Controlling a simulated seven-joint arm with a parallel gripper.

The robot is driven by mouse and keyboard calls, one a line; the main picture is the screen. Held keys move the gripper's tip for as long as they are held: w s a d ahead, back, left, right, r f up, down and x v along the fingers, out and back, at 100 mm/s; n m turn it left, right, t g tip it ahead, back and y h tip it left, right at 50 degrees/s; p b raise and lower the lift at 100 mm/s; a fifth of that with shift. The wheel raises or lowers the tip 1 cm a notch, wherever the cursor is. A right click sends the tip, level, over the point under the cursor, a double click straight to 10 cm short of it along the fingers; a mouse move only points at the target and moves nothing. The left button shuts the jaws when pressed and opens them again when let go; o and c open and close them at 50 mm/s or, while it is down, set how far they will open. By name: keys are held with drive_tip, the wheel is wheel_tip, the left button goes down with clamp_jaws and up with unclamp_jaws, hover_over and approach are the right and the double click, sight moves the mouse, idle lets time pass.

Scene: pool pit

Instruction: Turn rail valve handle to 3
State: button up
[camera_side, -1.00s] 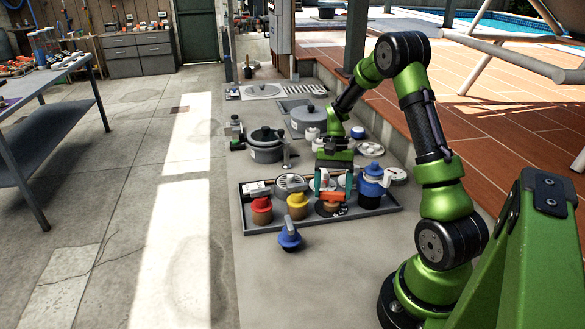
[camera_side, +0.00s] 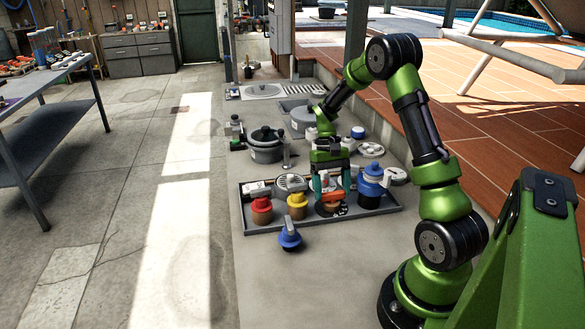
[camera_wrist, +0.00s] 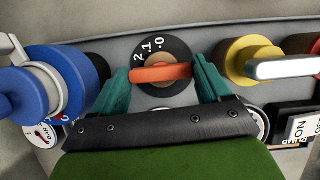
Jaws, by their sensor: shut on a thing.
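An orange bar handle (camera_wrist: 160,74) lies across a round black dial (camera_wrist: 178,50) with the white numerals 0, 1 and 2 in the wrist view. No 3 shows; part of the dial is hidden by the handle and my gripper. My gripper (camera_wrist: 163,82) has its teal fingers at the two ends of the handle, shut on it. The handle lies nearly level in that picture, its left end below the 2. In the side view my gripper (camera_side: 332,180) reaches down over the orange handle (camera_side: 333,197) in the grey tray (camera_side: 300,224).
A blue valve (camera_side: 370,188) stands close to the right of the handle, a yellow one (camera_side: 297,200) and a red one (camera_side: 261,205) to the left. A blue-topped piece (camera_side: 289,238) stands in front of the tray. A grey pot (camera_side: 265,150) stands behind. The floor in front is clear.

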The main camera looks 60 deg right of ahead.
drive_tip(key=o, duration=1)
drive_tip(key=v, duration=1.7)
